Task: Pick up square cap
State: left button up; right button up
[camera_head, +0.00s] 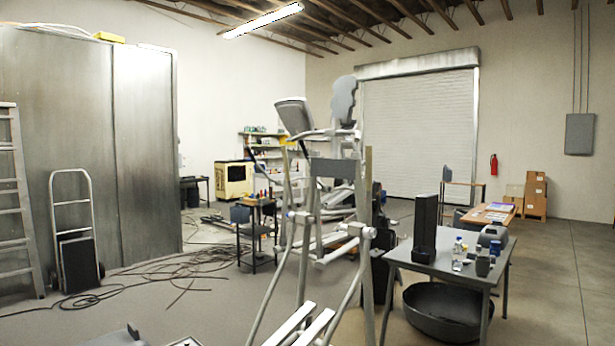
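I cannot pick out a square cap for certain in the head view. A grey elliptical machine (338,168) stands in the middle, with its console (295,116) at the top and its pedals at the bottom edge. A grey table (433,262) to its right holds a tall black part (425,225), a clear bottle (458,254) with a blue cap, and several small grey items (483,262) too small to identify. Neither gripper can be made out in this view.
A black round tub (447,318) sits under the table. Cables (150,278) lie across the floor on the left, near a hand truck (72,215) and a ladder (20,200). A wooden table (487,217) and boxes (535,195) stand farther back. The right floor is clear.

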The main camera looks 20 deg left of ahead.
aim_at(472, 255)
jog(key=i+l+u, duration=0.55)
jog(key=u, duration=0.2)
jog(key=i+l+u, duration=0.2)
jog(key=l+u, duration=0.2)
jog(key=l, duration=0.15)
jog(key=i+l, duration=0.15)
jog(key=l, duration=0.3)
jog(key=i+l+u, duration=0.1)
jog(key=l, duration=0.35)
jog(key=i+l, duration=0.2)
jog(key=l, duration=0.25)
jog(key=i+l, duration=0.1)
jog(key=l, duration=0.35)
jog(key=i+l+u, duration=0.1)
jog(key=l, duration=0.35)
jog(key=i+l, duration=0.15)
jog(key=l, duration=0.3)
jog(key=i+l+z, duration=0.5)
jog(key=i+l, duration=0.15)
jog(key=l, duration=0.15)
jog(key=i+l+z, duration=0.45)
jog(key=i, duration=0.35)
